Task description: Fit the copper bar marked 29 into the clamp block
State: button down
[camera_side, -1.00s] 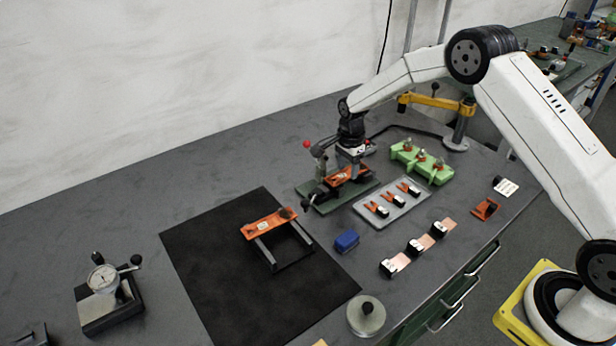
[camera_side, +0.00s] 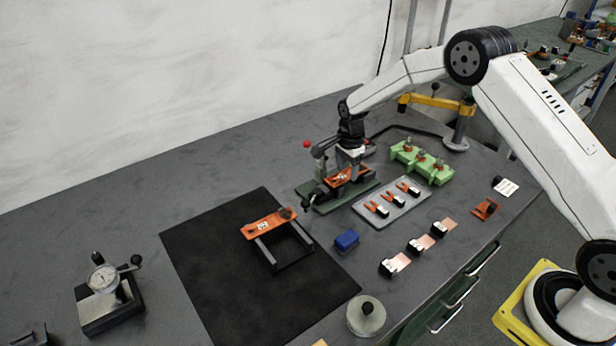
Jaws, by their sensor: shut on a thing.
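My gripper (camera_side: 349,172) points down at the fixture near the back wall. It is shut on an orange-copper bar (camera_side: 342,179), whose small pale mark is too small to read. The bar lies low at the dark clamp block (camera_side: 318,193) on a green base plate (camera_side: 322,207). A lever with a red knob (camera_side: 306,144) stands at its left. The fingertips and the contact between bar and block are partly hidden, so I cannot tell whether the bar is fully seated.
Another orange bar (camera_side: 262,226) rests on a dark frame on the black mat (camera_side: 215,285). A grey tray (camera_side: 366,215) with several orange-and-black parts and a green holder (camera_side: 436,177) stand close on the right. A blue block (camera_side: 346,240) lies in front.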

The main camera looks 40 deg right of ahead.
jog(key=shift+f, duration=0.4)
dwell(1.0)
jog(key=shift+c, duration=2)
grip_release()
jog(key=shift+r, duration=0.3)
jog(key=shift+r, duration=0.35)
jog(key=shift+r, duration=0.35)
jog(key=shift+r, duration=0.35)
jog(key=shift+r, duration=0.15)
